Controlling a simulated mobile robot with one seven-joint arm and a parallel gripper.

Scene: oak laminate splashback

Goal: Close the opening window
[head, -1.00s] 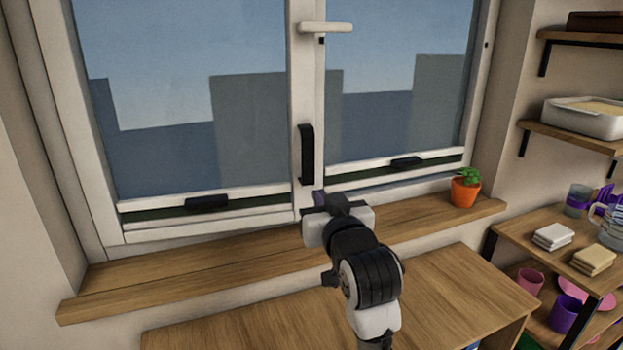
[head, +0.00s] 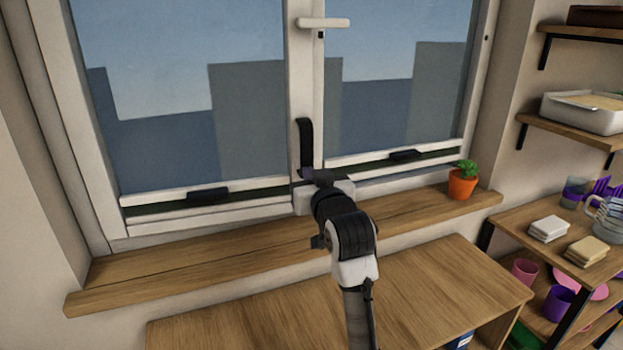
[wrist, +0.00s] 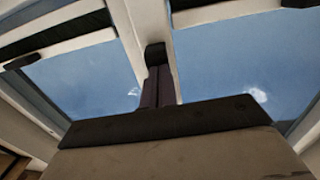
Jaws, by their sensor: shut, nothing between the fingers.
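The white-framed window (head: 300,60) has two glazed sashes. The right sash (head: 400,150) carries a white lever handle (head: 323,23) lying horizontal near the middle post. A black upright pull handle (head: 306,147) sits lower on the middle post and also shows in the wrist view (wrist: 155,54). My gripper (head: 318,178) is shut and empty at the lower end of the black handle, covering part of it. In the wrist view its dark fingers (wrist: 157,88) point at the post. I cannot tell whether they touch it, or how far the right sash stands open.
A wooden sill (head: 190,258) runs below the window. An orange potted plant (head: 462,184) stands at its right end, near the right sash. A wooden cabinet top (head: 430,285) lies in front, clear. Shelves with cups and a jug (head: 605,215) stand at the right.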

